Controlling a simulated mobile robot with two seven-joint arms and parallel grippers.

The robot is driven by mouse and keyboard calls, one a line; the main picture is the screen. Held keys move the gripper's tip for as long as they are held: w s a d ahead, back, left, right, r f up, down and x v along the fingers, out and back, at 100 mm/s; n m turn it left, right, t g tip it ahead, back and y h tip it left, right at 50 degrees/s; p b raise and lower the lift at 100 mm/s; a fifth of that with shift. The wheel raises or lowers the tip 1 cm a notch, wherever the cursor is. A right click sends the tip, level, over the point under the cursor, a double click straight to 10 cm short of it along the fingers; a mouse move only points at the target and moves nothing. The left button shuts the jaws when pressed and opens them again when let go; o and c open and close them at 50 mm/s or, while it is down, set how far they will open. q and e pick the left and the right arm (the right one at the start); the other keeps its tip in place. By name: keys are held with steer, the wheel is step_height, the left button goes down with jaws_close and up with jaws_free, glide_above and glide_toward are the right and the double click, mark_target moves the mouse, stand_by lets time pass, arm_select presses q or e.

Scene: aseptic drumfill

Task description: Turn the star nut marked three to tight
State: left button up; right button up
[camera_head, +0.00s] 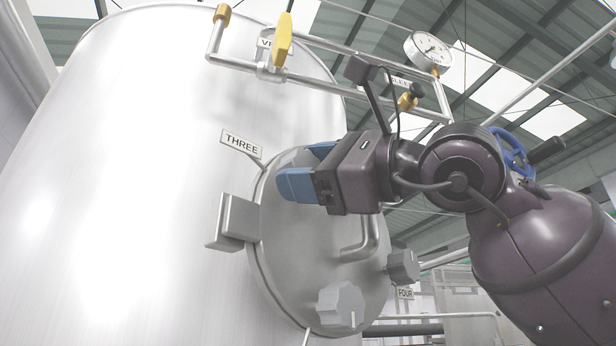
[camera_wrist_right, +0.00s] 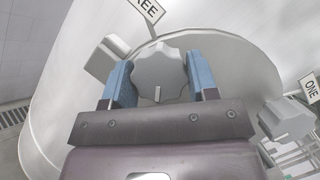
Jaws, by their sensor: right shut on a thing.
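A grey lobed star nut (camera_wrist_right: 160,72) sits on the round door (camera_wrist_right: 235,62) in the right wrist view. The THREE label (camera_head: 242,141) stands just above it and partly shows in the wrist view (camera_wrist_right: 148,8). My right gripper (camera_head: 299,168) has its blue fingers on both sides of this nut, shut on it; the wrist view shows the fingers (camera_wrist_right: 161,84) too. A pale mark on the nut points toward the gripper body. My left gripper is not in view.
A bent handle (camera_head: 370,242) and a hinge block (camera_head: 233,222) stick out. Pipes with a yellow lever (camera_head: 283,39) and gauge (camera_head: 428,52) run above the gripper.

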steer(key=m+t, duration=0.2)
steer(key=m, duration=0.3)
steer(key=shift+a+f+m, duration=0.1)
steer(key=shift+m, duration=0.3)
steer(key=shift+s+m+t+h, duration=0.1)
steer(key=shift+m+t+h, duration=0.5)
steer(key=shift+m+t, duration=1.1)
steer(key=shift+m+g, duration=0.4)
steer(key=shift+m, duration=0.3)
steer(key=o, duration=0.9)
steer(key=v, duration=1)
steer(key=shift+s+d+f+b, duration=0.15)
steer(key=shift+s+d+b, duration=0.1)
steer(key=shift+d+b, duration=0.1)
